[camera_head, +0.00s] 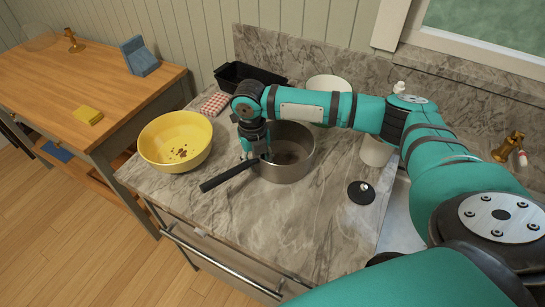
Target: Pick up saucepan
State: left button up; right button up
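The saucepan (290,165) is a grey metal pot standing upright on the marble counter. Its dark handle (226,178) points left and toward the front edge. My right arm reaches across from the right, over the pot. My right gripper (254,153) points down at the pot's left rim, where the handle joins. The fingers are small and partly hidden, so I cannot tell whether they are open or closed on it. My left gripper is not in view.
A yellow bowl (172,135) with brown bits stands left of the saucepan. A black tray (246,75), a checkered cloth (215,104) and a white pot (330,85) are behind. A black lid (361,192) lies at right, near the sink. The front counter (290,232) is clear.

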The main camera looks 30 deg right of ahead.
grip_shut()
jog(key=shift+w+r, duration=0.1)
jog(key=shift+r, duration=0.1)
dwell(0.5)
